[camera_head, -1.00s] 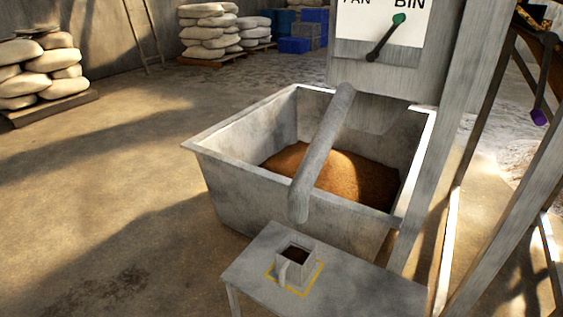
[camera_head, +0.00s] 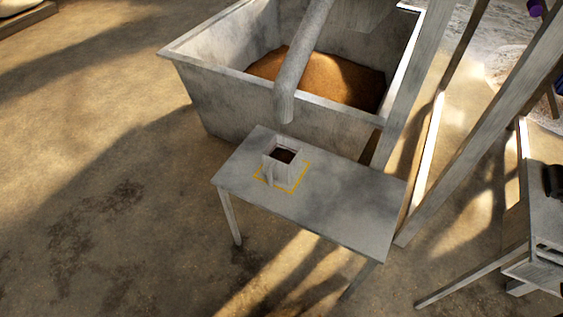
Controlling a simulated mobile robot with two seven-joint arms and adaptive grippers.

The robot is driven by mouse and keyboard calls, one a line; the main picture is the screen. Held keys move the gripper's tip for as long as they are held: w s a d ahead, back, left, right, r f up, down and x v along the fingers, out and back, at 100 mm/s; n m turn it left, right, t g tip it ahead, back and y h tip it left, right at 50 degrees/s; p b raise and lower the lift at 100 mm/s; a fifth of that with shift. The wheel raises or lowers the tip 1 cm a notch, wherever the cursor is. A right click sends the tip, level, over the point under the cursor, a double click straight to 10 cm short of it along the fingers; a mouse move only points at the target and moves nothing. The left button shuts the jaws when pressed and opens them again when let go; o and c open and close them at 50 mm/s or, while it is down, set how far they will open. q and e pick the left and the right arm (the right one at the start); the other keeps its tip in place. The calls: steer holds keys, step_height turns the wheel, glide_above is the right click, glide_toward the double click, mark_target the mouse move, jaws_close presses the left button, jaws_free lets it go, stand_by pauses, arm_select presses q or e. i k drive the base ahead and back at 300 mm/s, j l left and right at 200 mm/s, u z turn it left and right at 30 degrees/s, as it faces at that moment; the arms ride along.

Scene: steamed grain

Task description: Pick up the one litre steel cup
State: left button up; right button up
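A small grey square cup (camera_head: 284,167) stands upright on a grey table (camera_head: 340,205), inside a yellow outlined square (camera_head: 302,176). Its top is open and dark brown stuff shows inside. A handle or flange shows on its front left side. It looks like the steel cup, but no size marking can be read. Neither of my grippers shows in this view.
A large grey bin (camera_head: 230,105) of brown grain (camera_head: 310,75) stands behind the table. A slanting grey pipe (camera_head: 300,60) ends just above and behind the cup. Sloping posts (camera_head: 480,135) and a second table (camera_head: 545,235) stand at right.

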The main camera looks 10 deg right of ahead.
mark_target(282, 157)
steer(key=i+j, duration=0.25)
steer(key=j, duration=0.15)
steer(key=i+j+z, duration=0.1)
steer(key=i+j, duration=0.45)
steer(key=j, duration=0.3)
